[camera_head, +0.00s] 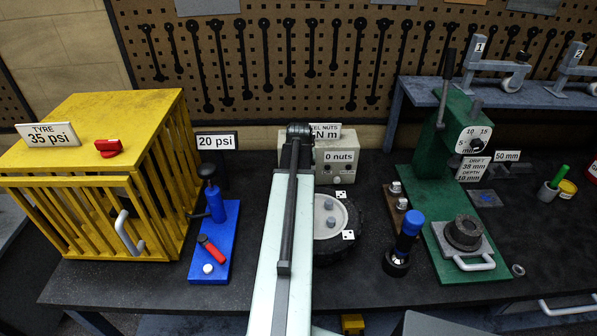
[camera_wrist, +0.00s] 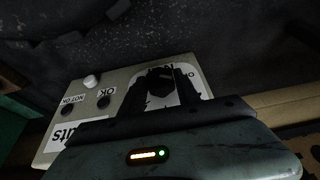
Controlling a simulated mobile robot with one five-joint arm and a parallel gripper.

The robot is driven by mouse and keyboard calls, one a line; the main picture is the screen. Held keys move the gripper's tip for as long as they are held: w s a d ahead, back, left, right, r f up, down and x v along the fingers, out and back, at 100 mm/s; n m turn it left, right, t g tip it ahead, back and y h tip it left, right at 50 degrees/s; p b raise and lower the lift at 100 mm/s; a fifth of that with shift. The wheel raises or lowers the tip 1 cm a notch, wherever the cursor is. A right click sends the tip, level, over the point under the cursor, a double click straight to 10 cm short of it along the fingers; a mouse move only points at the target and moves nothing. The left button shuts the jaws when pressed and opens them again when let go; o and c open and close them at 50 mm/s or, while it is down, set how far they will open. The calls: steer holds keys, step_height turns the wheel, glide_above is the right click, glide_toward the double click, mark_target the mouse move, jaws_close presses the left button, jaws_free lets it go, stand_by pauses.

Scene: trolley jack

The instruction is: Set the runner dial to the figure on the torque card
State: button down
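My gripper (camera_head: 298,130) is in front of the card. A blue-handled tool with a black base (camera_head: 397,250), possibly the runner, stands upright right of the wheel. No runner dial figure is readable.
Left are a yellow cage (camera_head: 100,110) and blue pump (camera_head: 213,240). Right is a green press (camera_head: 440,120) with a scale. The wheel (camera_head: 335,220) is partly hidden by my arm.

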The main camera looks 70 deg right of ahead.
steer(key=shift+s+t, duration=0.1)
steer(key=shift+t, duration=0.2)
steer(key=shift+s+d+f+m+t+y+b, duration=0.15)
steer(key=shift+t+y+b, duration=0.2)
steer(key=shift+t, duration=0.2)
steer(key=shift+s+a+f+m+t+y+b, duration=0.15)
steer(key=shift+t+y+b, duration=0.15)
steer(key=shift+t, duration=0.25)
steer(key=t+b, duration=0.2)
steer(key=t+y+b, duration=0.1)
steer(key=shift+s+d+f+m+b, duration=0.2)
steer(key=shift+d+f+m+b, duration=0.1)
steer(key=shift+m+b, duration=0.1)
steer(key=t+b, duration=0.3)
steer(key=b, duration=0.1)
steer(key=shift+s+f+m+y, duration=0.1)
steer(key=shift+f+m+y, duration=0.05)
steer(key=shift+m+y, duration=0.2)
steer(key=t+b, duration=0.1)
steer(key=b, duration=0.1)
steer(key=shift+a+t+b, duration=0.1)
steer(key=shift+t+b, duration=0.2)
steer(key=shift+t, duration=0.1)
steer(key=shift+r+m, duration=0.2)
steer(key=shift+m, duration=0.05)
steer(key=c, duration=0.9)
jaws_free()
